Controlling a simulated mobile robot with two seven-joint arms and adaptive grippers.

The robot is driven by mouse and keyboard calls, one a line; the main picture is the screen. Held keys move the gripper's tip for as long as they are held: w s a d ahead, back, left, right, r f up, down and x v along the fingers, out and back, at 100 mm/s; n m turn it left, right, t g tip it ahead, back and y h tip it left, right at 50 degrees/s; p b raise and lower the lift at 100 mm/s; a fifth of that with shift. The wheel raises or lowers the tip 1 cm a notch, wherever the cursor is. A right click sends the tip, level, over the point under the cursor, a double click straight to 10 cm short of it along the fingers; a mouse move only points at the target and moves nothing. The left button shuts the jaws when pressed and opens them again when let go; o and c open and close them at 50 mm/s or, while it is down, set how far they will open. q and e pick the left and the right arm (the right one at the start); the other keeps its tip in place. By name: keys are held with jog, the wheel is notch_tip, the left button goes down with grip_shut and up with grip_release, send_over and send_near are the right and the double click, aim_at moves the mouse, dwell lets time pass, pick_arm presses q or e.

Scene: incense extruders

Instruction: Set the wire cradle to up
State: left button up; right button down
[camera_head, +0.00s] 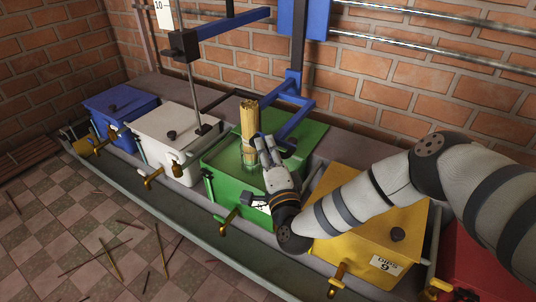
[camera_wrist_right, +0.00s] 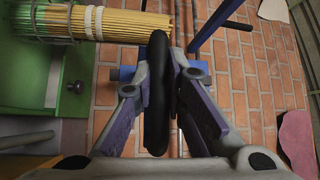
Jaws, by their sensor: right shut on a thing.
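My right gripper (camera_head: 265,150) reaches in from the right over the green box (camera_head: 225,180). In the right wrist view its two fingers (camera_wrist_right: 160,95) are closed on a long, rounded black bar (camera_wrist_right: 156,130), which looks like a handle. A blue arm (camera_head: 296,118) comes down from the wall behind the gripper. I cannot tell which part is the wire cradle, or whether the black bar belongs to it. A bundle of yellow sticks (camera_head: 249,118) stands upright beside the fingers; it also shows in the right wrist view (camera_wrist_right: 145,24). My left gripper is not in view.
A white box (camera_head: 155,125) and a blue box (camera_head: 108,105) stand to the left, a yellow box (camera_head: 345,235) to the right. Brass taps (camera_head: 228,222) stick out in front. Loose sticks (camera_head: 110,260) lie on the tiled floor. A brick wall (camera_head: 390,65) with pipes closes the back.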

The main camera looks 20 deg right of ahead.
notch_tip(320, 180, up, 10)
jog(key=p, duration=0.6)
jog(key=shift+a+r, duration=0.1)
jog(key=shift+r, duration=0.1)
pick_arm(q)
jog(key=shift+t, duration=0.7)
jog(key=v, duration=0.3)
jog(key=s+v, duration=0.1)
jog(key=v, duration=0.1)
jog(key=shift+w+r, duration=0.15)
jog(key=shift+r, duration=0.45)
pick_arm(e)
jog(key=shift+f, duration=0.1)
jog(key=c, duration=1.6)
grip_release()
jog(key=s+a+f, duration=0.1)
jog(key=s, duration=1)
jog(key=shift+s+a+f, duration=0.15)
jog(key=shift+s+f, duration=0.2)
jog(key=shift+s, duration=0.05)
